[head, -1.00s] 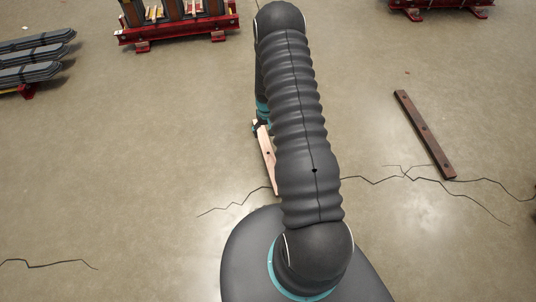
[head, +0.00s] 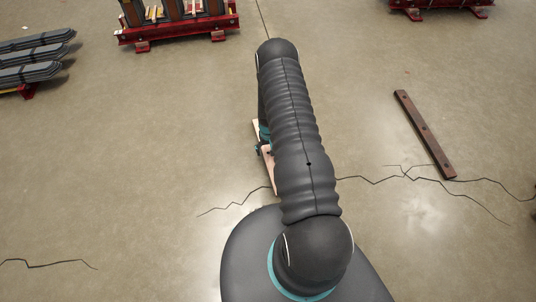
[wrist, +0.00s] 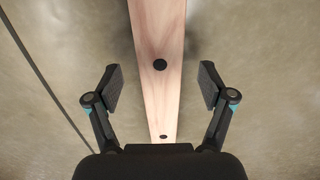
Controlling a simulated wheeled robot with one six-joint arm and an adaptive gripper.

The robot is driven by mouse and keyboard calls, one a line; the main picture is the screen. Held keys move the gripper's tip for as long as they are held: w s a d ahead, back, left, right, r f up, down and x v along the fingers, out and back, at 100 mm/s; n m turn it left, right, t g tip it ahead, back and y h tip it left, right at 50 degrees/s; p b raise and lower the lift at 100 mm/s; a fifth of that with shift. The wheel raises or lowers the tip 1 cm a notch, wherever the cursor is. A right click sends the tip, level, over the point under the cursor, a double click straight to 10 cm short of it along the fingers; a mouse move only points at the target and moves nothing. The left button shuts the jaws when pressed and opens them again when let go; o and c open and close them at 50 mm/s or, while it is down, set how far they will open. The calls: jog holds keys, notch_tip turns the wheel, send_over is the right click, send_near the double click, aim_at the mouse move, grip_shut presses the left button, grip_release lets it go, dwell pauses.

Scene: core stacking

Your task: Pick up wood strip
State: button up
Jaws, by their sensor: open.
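A light wood strip (head: 269,169) with dark round holes lies on the concrete floor, partly hidden by my arm in the head view. In the wrist view the wood strip (wrist: 158,35) runs lengthwise between the two fingers, with a gap on each side. My gripper (wrist: 160,90) is open, one finger to the left and one to the right of the strip, touching neither side. In the head view my gripper (head: 262,147) shows only in part beside my arm, over the strip.
A dark brown strip (head: 425,134) with holes lies on the floor at the right. Red racks stand at the back, one left of centre (head: 180,29) and one at right (head: 441,9). Bundled grey bars (head: 33,58) are at the far left. The floor between is clear, with thin cracks.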

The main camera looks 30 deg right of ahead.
jog(key=shift+f, duration=1.1)
jog(key=c, duration=1.4)
grip_shut()
jog(key=shift+r, duration=0.2)
